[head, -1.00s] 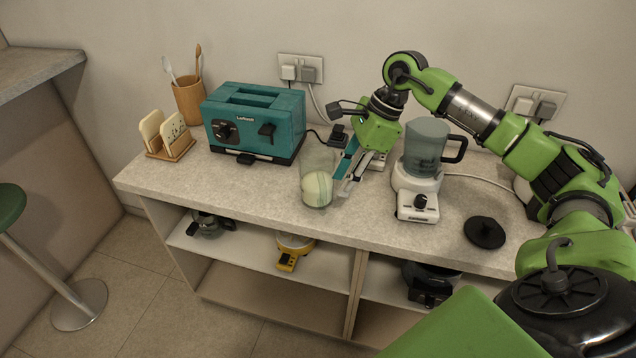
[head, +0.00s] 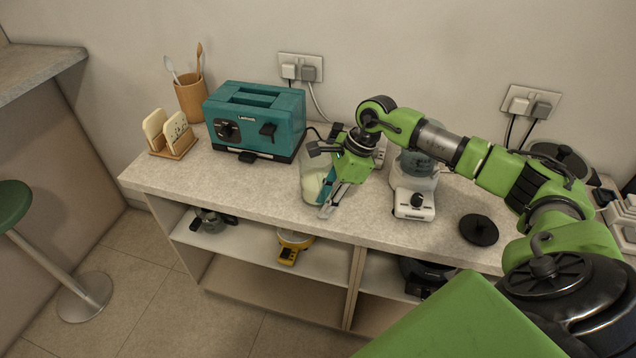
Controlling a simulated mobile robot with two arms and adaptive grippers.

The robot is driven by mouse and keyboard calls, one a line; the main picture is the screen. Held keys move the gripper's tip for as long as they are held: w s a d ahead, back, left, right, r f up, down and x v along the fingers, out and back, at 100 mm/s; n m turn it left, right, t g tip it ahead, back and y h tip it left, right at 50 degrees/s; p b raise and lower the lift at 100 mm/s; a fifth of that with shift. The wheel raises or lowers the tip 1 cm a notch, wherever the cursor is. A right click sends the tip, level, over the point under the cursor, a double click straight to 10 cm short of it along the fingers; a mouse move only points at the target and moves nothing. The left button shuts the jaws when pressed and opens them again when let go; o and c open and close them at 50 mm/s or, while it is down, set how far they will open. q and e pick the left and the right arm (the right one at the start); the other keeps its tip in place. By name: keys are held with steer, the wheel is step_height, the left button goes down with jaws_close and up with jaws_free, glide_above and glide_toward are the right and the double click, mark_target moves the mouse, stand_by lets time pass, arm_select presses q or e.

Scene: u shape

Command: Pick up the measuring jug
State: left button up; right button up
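A clear, see-through jug (head: 310,181) with something pale inside stands upright on the counter, in front of the toaster's right end. I take it to be the measuring jug. My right gripper (head: 326,200) is low at the jug's right side, its fingers pointing down and left and partly covering the jug. I cannot tell whether the fingers touch the jug, or whether they are open or shut. Any handle on the jug is hidden. My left gripper is not in view.
A teal toaster (head: 256,122) stands behind the jug. A blender (head: 414,190) stands to the right, partly behind my arm. A black lid (head: 478,230) lies further right. The counter (head: 230,189) is clear left of the jug. Shelves below hold a yellow scale (head: 289,255).

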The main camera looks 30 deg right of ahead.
jaws_close()
steer(key=shift+w+r, duration=0.15)
steer(key=shift+r, duration=0.1)
